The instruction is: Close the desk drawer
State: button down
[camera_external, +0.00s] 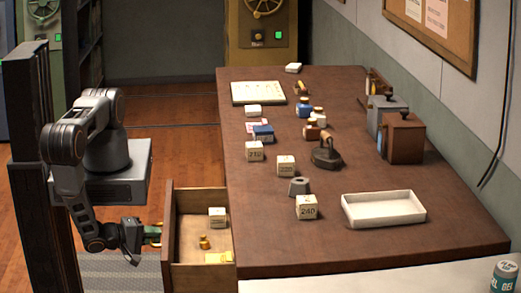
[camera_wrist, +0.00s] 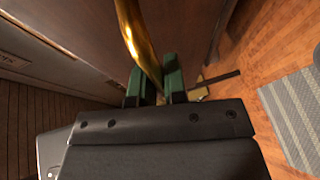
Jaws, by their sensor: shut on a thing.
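The desk drawer (camera_external: 181,222) is pulled out from the left side of the brown desk (camera_external: 370,255) in the external view. It holds a white block, a small brass weight and a yellow item. My gripper (camera_external: 152,234) is at the outer face of the drawer front. In the wrist view, my gripper's green fingers (camera_wrist: 157,82) are shut on the curved brass handle (camera_wrist: 136,35). The fingers hide part of the handle. In the external view the handle is too small to make out clearly.
The desktop carries several numbered white blocks, an iron (camera_external: 327,154), a white tray (camera_external: 384,209) and two boxes with handles at the right. A grey mat (camera_external: 120,272) lies on the wooden floor below my gripper. A can (camera_external: 504,277) stands at the lower right corner.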

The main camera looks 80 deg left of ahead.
jog(key=b, duration=0.3)
send_near(221, 249)
jog(key=w+a+r, duration=0.1)
jog(key=w, duration=0.2)
jog(key=w+a+r, duration=0.1)
jog(key=w, duration=0.2)
jog(key=w+a+r, duration=0.1)
jog(key=w+a, duration=0.1)
jog(key=w, duration=0.1)
jog(key=shift+w+d, duration=0.1)
jog(key=c, duration=1.5)
grip_release()
jog(key=shift+o, duration=0.2)
jog(key=b+v, duration=0.1)
jog(key=v, duration=1.2)
jog(key=shift+s+d+r+b, duration=0.1)
jog(key=shift+s+b, duration=0.25)
